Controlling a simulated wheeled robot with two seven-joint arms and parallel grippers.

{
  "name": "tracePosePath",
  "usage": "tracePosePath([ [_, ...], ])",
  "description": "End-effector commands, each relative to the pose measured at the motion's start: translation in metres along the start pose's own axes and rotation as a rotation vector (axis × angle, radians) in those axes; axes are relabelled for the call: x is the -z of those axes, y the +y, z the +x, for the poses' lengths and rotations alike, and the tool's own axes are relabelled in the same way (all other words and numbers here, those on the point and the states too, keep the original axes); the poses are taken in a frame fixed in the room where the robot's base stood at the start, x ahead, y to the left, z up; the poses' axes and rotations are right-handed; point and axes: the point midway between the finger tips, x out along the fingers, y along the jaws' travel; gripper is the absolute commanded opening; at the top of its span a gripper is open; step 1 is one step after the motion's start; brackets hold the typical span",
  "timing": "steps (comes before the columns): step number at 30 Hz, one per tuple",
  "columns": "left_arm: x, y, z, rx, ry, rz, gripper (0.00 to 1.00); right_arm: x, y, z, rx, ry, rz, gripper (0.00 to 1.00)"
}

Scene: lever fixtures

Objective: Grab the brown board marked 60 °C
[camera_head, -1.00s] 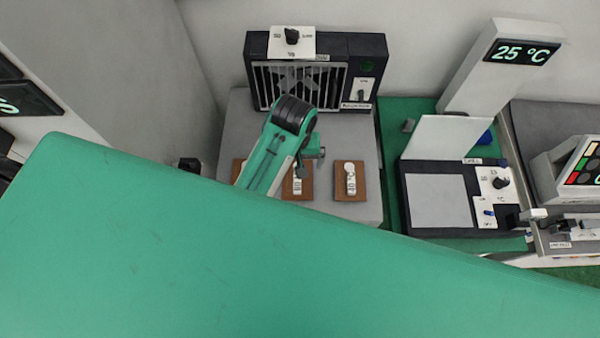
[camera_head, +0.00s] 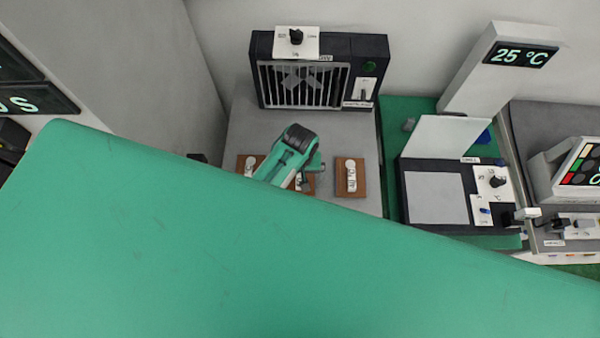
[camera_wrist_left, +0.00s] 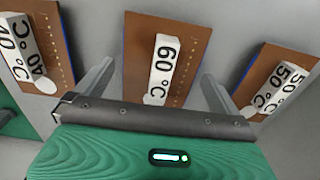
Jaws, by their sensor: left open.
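The brown board marked 60 °C (camera_wrist_left: 184,32) lies on the grey surface in the middle of the left wrist view, with a white raised label block on it. My left gripper (camera_wrist_left: 157,78) is open, with one finger on each side of this board and nothing held. I cannot tell whether the fingers touch it. In the head view my left gripper (camera_head: 304,179) is over the middle of three brown boards and hides much of it; the markings are too small to read there.
A brown board marked 40 °C (camera_wrist_left: 50,30) lies left and one marked 50 °C (camera_wrist_left: 262,58) lies right, with grey gaps between. A dark grilled box (camera_head: 370,60) stands behind. A device (camera_head: 437,198) with a 25 °C display (camera_head: 520,54) is at the right.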

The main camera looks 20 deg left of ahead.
Motion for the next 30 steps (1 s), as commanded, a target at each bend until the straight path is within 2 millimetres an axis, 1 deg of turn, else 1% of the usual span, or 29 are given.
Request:
tracePosePath([
  [3,0.000,0.000,0.004,0.000,0.001,0.000,1.00,-0.003,0.002,-0.002,-0.002,-0.004,0.000,0.36],
  [8,0.000,0.000,0.004,-0.001,0.001,0.000,1.00,-0.003,0.003,-0.001,-0.003,-0.005,0.000,0.36],
  [9,0.000,0.000,0.004,-0.001,0.001,0.000,0.98,-0.003,0.003,-0.001,-0.004,-0.004,0.000,0.36],
  [11,0.000,0.000,0.004,-0.001,0.001,0.000,0.86,-0.003,0.004,-0.001,-0.004,-0.004,0.000,0.36],
  [15,0.000,0.000,0.004,-0.001,0.001,0.000,0.59,-0.001,0.004,-0.001,-0.004,-0.002,0.000,0.36],
  [16,0.000,0.000,0.004,-0.001,0.001,0.000,0.58,-0.001,0.004,-0.001,-0.004,-0.002,0.000,0.36],
  [24,0.000,0.001,0.003,-0.002,0.002,0.000,0.57,0.000,0.004,0.000,-0.004,-0.001,0.000,0.36],
  [28,0.001,0.001,-0.003,-0.002,0.002,0.000,0.57,0.000,0.003,0.002,-0.003,-0.001,0.001,0.36],
  [30,0.001,0.001,-0.010,-0.003,0.004,0.000,0.57,0.000,0.002,0.005,-0.002,0.000,0.001,0.36],
])
